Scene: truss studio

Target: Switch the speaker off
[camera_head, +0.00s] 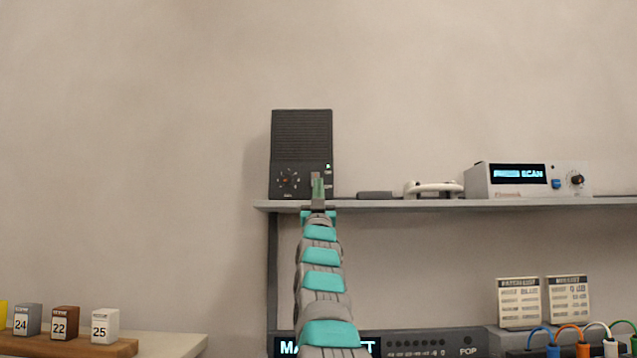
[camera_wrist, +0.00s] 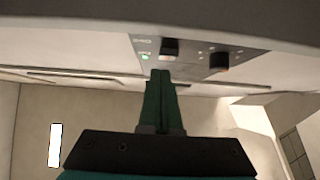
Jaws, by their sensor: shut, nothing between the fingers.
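The dark speaker (camera_head: 301,135) stands upright at the left end of the shelf, its grille above and a control panel below. A green light (camera_head: 327,166) is lit at the right of that panel. In the wrist view the panel shows close up, with the lit green light (camera_wrist: 145,57), a small black switch (camera_wrist: 170,47) and a round knob (camera_wrist: 218,62). My gripper (camera_head: 318,178) is shut and empty in front of the panel's lower right. In the wrist view its fingertips (camera_wrist: 160,74) are just below the switch; I cannot tell whether they touch it.
The grey shelf (camera_head: 400,203) runs right from the speaker. On it are a white handset-like object (camera_head: 434,188) and a radio unit (camera_head: 530,180) with a lit display. Numbered blocks (camera_head: 65,322) sit on a wooden strip at lower left. Cards (camera_head: 519,302) and coloured cables (camera_head: 569,335) are at lower right.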

